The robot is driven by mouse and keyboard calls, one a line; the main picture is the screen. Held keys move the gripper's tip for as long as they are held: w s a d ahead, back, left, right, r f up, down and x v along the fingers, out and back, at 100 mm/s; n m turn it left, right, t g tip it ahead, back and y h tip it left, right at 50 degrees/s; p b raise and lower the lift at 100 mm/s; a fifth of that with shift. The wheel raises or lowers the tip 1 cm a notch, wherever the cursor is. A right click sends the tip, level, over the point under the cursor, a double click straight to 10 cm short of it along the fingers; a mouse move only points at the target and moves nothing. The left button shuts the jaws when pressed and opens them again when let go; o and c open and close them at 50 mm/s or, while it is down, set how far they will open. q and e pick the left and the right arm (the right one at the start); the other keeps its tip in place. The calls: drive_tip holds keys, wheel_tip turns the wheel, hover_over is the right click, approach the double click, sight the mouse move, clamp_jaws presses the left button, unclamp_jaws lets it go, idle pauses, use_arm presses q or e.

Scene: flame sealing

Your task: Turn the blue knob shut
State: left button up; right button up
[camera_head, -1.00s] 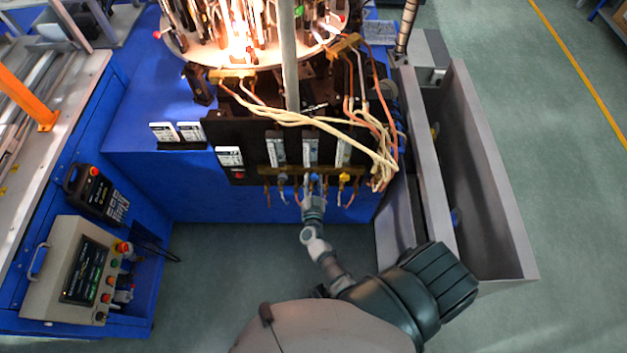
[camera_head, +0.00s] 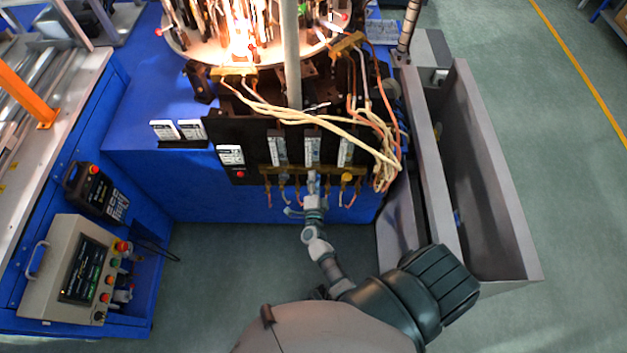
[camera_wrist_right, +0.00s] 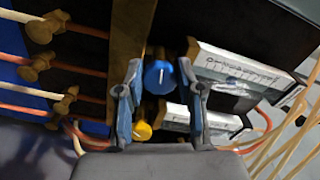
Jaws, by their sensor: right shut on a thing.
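The blue knob (camera_wrist_right: 159,77) sits between the two fingers of my right gripper (camera_wrist_right: 160,68) in the right wrist view, its white mark facing me. The gripper is shut on it. A yellow knob (camera_wrist_right: 142,131) lies just below it in that view, outside the grip. In the head view my right gripper (camera_head: 313,180) reaches the middle of the valve row under the flow meters, and its fingers hide the blue knob. The yellow knob also shows there (camera_head: 346,178), to the right. My left gripper is out of view.
Flow meters (camera_head: 312,148) stand on the black panel (camera_head: 256,148) above the valves. Pale and orange hoses (camera_head: 385,165) hang at the right, and thin pipes run below the row. Flames burn on the round table above. A grey metal bin (camera_head: 490,180) stands right of my arm.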

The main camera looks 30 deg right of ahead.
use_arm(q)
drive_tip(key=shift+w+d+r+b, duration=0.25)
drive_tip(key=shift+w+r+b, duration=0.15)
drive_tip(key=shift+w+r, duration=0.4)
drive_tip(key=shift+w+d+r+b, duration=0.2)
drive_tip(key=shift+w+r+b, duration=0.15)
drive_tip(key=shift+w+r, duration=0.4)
use_arm(e)
drive_tip(key=shift+s+f+m, duration=0.15)
drive_tip(key=shift+m, duration=1.25)
drive_tip(key=shift+s+f+m, duration=0.15)
drive_tip(key=shift+m, duration=1.25)
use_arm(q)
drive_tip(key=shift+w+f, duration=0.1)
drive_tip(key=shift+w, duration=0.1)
use_arm(e)
drive_tip(key=o, duration=1.1)
drive_tip(key=shift+o, duration=0.2)
drive_tip(key=shift+r, duration=0.15)
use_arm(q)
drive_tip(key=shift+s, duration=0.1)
use_arm(e)
drive_tip(key=v, duration=1.2)
drive_tip(key=shift+w, duration=0.1)
